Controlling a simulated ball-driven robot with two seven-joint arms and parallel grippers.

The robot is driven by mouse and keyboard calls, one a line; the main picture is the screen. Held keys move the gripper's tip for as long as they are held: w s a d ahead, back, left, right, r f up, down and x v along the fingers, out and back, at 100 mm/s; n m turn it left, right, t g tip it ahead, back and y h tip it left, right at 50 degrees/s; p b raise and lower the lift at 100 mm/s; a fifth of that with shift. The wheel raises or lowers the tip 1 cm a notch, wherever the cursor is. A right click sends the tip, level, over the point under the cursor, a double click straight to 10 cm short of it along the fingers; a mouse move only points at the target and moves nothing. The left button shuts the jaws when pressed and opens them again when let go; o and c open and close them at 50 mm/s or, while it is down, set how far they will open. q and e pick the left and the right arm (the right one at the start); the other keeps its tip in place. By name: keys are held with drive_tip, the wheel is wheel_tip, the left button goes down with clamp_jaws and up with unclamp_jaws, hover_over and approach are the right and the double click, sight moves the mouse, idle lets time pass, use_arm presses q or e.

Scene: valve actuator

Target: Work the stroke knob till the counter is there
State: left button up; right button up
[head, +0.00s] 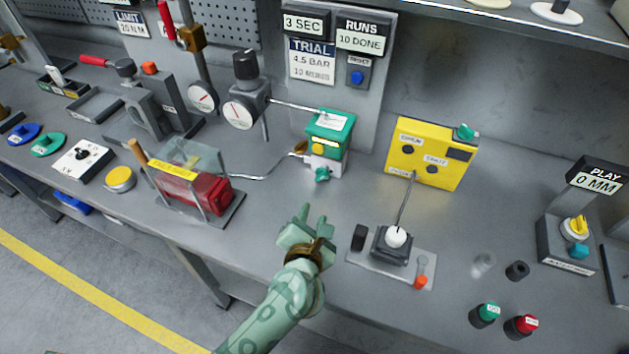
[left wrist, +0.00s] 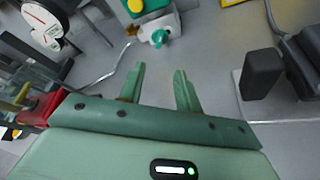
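The counter sign (head: 361,38) reads "RUNS 10 DONE" on the back panel. A trial card (head: 312,63) beside it reads "4.5 BAR" and a line with 10. I cannot tell by label which knob is the stroke knob. A teal knob (head: 322,175) sits low on the front of the green-topped actuator (head: 331,133); it also shows in the left wrist view (left wrist: 158,38). A yellow box (head: 430,152) has two dark knobs and a teal one (head: 466,131). My left gripper (head: 312,216) is open and empty, short of the actuator's teal knob. My right gripper is not in view.
A joystick base (head: 391,246) with a white ball stands right of my left gripper, a black block (head: 359,237) beside it. A red cylinder in a clear guard (head: 208,191) stands left. Green (head: 485,315) and red (head: 522,327) buttons are front right.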

sight(322, 178)
use_arm(q)
drive_tip(key=b+x, duration=0.4)
drive_tip(key=x, duration=1)
drive_tip(key=shift+w+f+b, duration=0.15)
drive_tip(key=shift+f+b, duration=0.1)
drive_tip(key=shift+b, duration=0.1)
drive_tip(key=shift+w, duration=0.45)
drive_tip(key=shift+c, duration=0.3)
